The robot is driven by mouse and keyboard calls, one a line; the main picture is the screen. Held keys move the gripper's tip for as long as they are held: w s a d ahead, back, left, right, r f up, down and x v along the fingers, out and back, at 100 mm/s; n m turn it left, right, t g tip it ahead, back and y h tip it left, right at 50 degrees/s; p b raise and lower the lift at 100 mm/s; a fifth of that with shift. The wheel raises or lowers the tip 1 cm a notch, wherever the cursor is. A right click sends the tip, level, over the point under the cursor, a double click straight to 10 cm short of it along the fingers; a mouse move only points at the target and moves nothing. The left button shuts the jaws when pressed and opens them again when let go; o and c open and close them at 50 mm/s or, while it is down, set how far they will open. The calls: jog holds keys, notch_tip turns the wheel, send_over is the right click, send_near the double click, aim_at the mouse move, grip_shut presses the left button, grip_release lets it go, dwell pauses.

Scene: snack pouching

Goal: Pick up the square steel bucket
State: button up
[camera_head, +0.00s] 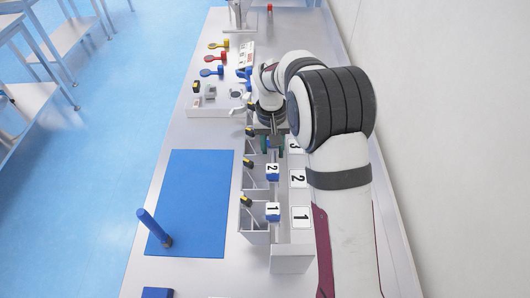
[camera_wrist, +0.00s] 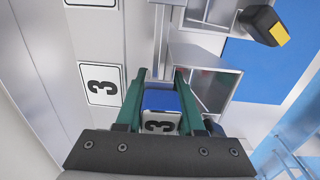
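Several grey, open-topped, square-mouthed steel buckets stand in a row along the rack in the head view; the nearest bucket (camera_head: 256,238) is beside the blue block marked 1 (camera_head: 272,210), and another bucket (camera_head: 256,178) is beside the block marked 2 (camera_head: 272,170). My gripper (camera_head: 274,144) points down over the place marked 3. In the wrist view, the green fingers of my gripper (camera_wrist: 160,74) stand apart on either side of a blue block with a white 3 label (camera_wrist: 160,104). A grey bucket (camera_wrist: 218,66) is just right of the right finger. Finger contact with the block is unclear.
Black-and-yellow handles (camera_head: 246,201) stick out left of the buckets. A white tray (camera_head: 215,108) and coloured scoops (camera_head: 212,71) are further back. A wall stands on the right.

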grip_shut()
jog(key=shift+r, duration=0.1)
notch_tip(320, 180, up, 18)
dwell(0.5)
